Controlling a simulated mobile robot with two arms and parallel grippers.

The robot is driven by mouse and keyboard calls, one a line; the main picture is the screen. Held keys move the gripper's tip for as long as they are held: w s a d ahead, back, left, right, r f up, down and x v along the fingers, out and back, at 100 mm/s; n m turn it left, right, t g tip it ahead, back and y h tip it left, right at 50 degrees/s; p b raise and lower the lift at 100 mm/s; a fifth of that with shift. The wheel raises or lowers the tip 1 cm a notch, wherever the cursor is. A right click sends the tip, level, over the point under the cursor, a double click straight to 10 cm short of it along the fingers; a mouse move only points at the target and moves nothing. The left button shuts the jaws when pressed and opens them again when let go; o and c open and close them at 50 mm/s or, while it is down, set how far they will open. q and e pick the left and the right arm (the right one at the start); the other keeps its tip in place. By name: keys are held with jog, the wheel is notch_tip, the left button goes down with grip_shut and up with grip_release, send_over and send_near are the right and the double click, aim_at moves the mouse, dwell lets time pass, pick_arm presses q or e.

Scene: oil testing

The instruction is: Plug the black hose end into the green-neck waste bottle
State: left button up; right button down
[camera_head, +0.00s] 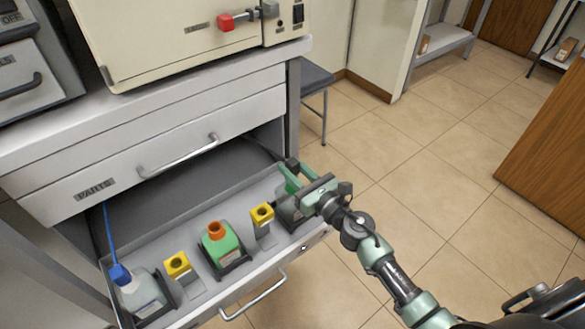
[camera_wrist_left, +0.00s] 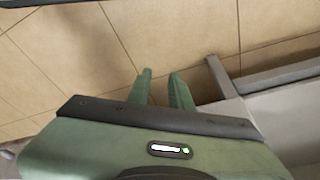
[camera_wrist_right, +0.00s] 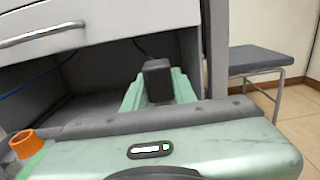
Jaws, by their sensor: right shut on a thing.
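My right gripper (camera_head: 291,177) is shut on the black hose end (camera_head: 291,164), above the right end of the open drawer. In the right wrist view the black hose end (camera_wrist_right: 158,79) stands as a dark block between the fingers, with a thin dark hose running up behind it into the cabinet. No green neck can be made out. A dark holder (camera_head: 285,212) shows partly under my right gripper, and what it holds is hidden. My left gripper (camera_wrist_left: 160,73) shows only in the left wrist view, empty, its fingers slightly apart over the floor.
The open drawer (camera_head: 205,303) holds a green bottle with an orange neck (camera_head: 217,231), a bottle with a blue plug (camera_head: 120,275) and hose, and yellow-topped stands (camera_head: 177,264) (camera_head: 262,213). A closed drawer (camera_head: 150,150) overhangs the back. A stool (camera_head: 315,77) stands beyond the cabinet.

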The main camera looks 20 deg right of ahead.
jog(key=shift+f, duration=0.15)
pick_arm(q)
jog(key=shift+w+r, duration=0.2)
jog(key=shift+r, duration=0.65)
jog(key=shift+r+b, duration=0.1)
jog(key=shift+b, duration=0.2)
pick_arm(e)
jog(key=shift+f, duration=0.1)
pick_arm(q)
jog(key=shift+r, duration=0.6)
pick_arm(e)
jog(key=shift+f, duration=0.15)
pick_arm(q)
jog(key=shift+s+r, duration=0.1)
jog(key=shift+s+r+b, duration=0.2)
jog(key=shift+r+b, duration=0.15)
jog(key=shift+r, duration=0.2)
pick_arm(e)
jog(key=shift+f, duration=0.15)
pick_arm(q)
jog(key=shift+w+r, duration=0.1)
jog(key=shift+w, duration=0.05)
pick_arm(e)
jog(key=shift+f, duration=0.1)
